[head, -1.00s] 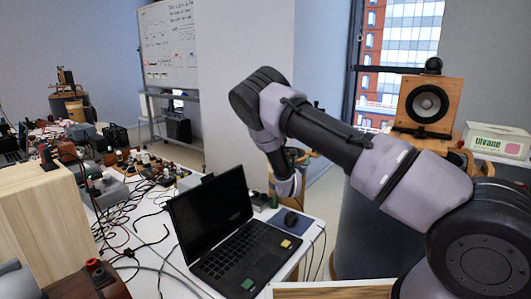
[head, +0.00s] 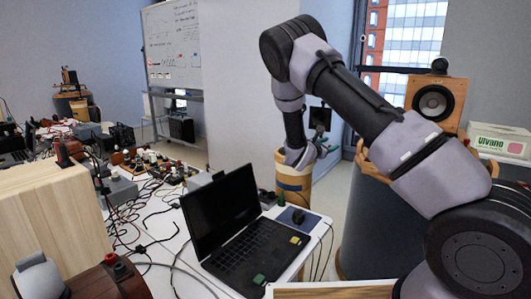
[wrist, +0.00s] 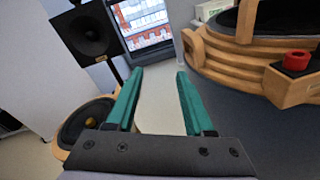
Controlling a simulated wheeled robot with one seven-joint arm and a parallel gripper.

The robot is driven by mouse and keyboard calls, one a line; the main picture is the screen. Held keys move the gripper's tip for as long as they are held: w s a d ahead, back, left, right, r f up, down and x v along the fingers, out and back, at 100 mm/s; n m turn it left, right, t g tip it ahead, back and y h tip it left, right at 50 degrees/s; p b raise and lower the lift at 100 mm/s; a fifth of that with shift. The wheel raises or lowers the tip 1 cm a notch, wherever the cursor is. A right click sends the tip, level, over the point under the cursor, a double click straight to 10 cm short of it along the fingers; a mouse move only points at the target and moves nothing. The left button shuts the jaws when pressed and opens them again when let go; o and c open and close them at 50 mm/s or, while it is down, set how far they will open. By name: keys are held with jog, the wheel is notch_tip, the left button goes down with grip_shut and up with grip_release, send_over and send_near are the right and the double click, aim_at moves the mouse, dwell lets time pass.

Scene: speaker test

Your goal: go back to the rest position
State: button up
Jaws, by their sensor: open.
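My gripper (wrist: 160,72) shows in the wrist view with its two teal fingers apart. Nothing is between them, and pale floor shows beyond. In the head view my arm reaches up from the lower right and bends down at its far end, in front of the pale wall.
A cluttered table with cables and small devices (head: 150,165) fills the left. A wooden speaker (head: 433,101) and a white-green box (head: 500,141) stand at right. In the wrist view, a black speaker (wrist: 86,35) is upper left and a wooden piece with a red knob (wrist: 295,60) is right.

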jog(key=s+d+r+m+g+y, duration=0.1)
jog(key=s+d+r+m+g, duration=0.45)
jog(key=s+m, duration=0.35)
jog(key=s+d+r+m+g+y, duration=0.1)
jog(key=s+d+r+m+g, duration=0.5)
jog(key=s, duration=0.5)
jog(key=s+a+r+m+t+y, duration=0.2)
jog(key=s+a+r+m+y, duration=0.1)
jog(key=s, duration=0.4)
jog(key=s+a+r+m+t+y, duration=0.1)
jog(key=s+a+r+m+y, duration=0.3)
jog(key=s, duration=0.4)
jog(key=s+a+r+m+t+y, duration=0.2)
jog(key=s+a+r+m+y, duration=0.2)
jog(key=s, duration=0.4)
jog(key=shift+s+a+r+m+t, duration=0.2)
jog(key=shift+a+r+m+t, duration=0.25)
jog(key=shift+r+m, duration=0.45)
